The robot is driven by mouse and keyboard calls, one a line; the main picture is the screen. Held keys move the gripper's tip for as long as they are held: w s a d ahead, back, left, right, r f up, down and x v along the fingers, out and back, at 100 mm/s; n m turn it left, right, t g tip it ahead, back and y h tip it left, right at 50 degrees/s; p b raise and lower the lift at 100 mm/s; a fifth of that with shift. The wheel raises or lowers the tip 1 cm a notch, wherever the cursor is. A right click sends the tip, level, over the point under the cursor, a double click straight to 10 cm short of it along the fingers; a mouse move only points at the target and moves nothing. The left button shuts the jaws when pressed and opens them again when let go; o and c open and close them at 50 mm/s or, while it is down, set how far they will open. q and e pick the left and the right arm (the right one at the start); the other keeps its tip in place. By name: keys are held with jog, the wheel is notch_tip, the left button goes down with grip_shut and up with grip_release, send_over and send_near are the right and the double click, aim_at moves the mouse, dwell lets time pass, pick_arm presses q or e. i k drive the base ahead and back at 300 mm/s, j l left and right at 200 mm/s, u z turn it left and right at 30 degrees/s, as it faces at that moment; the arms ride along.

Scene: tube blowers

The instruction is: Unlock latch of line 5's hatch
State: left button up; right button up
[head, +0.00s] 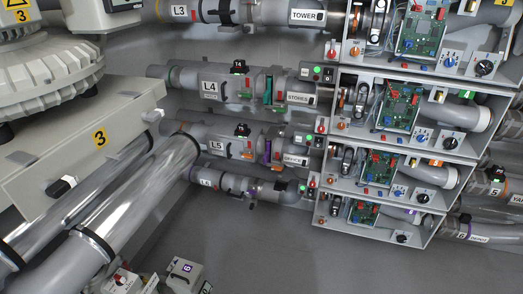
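Line 5 is a grey pipe run, marked by a white L5 label (217,147), left of centre. A grey cover that looks like its hatch (224,136) sits on the pipe around the label. A small black part (242,130), which may be the latch, sits on the cover's upper right edge. A small red-orange part (229,150) is right of the label. The view is too small to tell whether the latch is locked or the hatch closed. Neither of my grippers is in view.
Line 4 (208,88) runs above line 5, and another labelled pipe (205,181) runs below it. Open electronics boxes (408,105) are stacked at the right. A large blower housing (90,140) marked 3 and shiny pipes (130,205) fill the left. The grey floor (290,255) is clear below.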

aim_at(247, 155)
jog(key=i+l+u, duration=0.15)
jog(key=u, duration=0.25)
jog(key=i+l+u, duration=0.1)
jog(key=l+u, duration=0.5)
jog(key=u, duration=0.15)
jog(key=i, duration=0.05)
